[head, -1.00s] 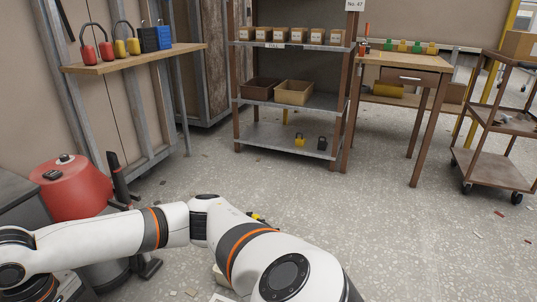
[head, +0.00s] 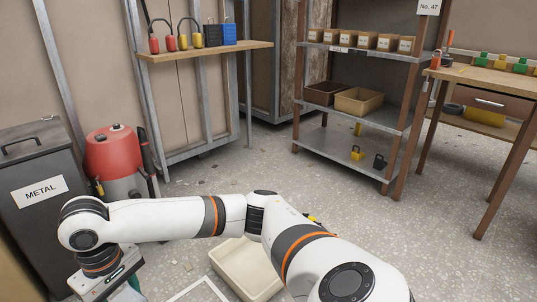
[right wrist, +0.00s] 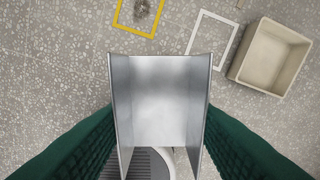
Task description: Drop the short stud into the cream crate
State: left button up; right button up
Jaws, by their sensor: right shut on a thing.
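The short stud (right wrist: 160,75) is a grey metal U-shaped channel in the right wrist view. My right gripper (right wrist: 160,115) is shut on it, with a green finger pressed against each side. The cream crate (right wrist: 244,64) stands on the floor at the right of that view, apart from the stud, and looks empty. In the head view the cream crate (head: 232,281) is at the bottom middle, partly hidden by my right arm. My right gripper is mostly cut off at that view's lower left, and the stud does not show there. My left gripper is not in view.
A white floor outline (right wrist: 228,48) lies beside the crate, and a yellow one (right wrist: 157,14) is farther left. A shelf rack (head: 345,150) stands beyond open floor.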

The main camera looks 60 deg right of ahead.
aim_at(260, 265)
jog(key=k+l+u, duration=0.1)
jog(key=l, duration=0.35)
jog(key=k+l+u, duration=0.15)
jog(key=l, duration=0.25)
jog(key=l+u, duration=0.1)
jog(key=l, duration=0.35)
jog(key=k+l+u, duration=0.15)
jog(key=l, duration=0.25)
jog(key=k+l+u, duration=0.1)
jog(key=l, duration=0.3)
jog(key=k+l+u, duration=0.1)
jog(key=k+l, duration=0.2)
jog(key=l+u, duration=0.2)
jog(key=l, duration=0.85)
jog(key=k+l+u, duration=0.2)
jog(key=l, duration=0.85)
jog(key=i+l, duration=0.05)
jog(key=i, duration=0.05)
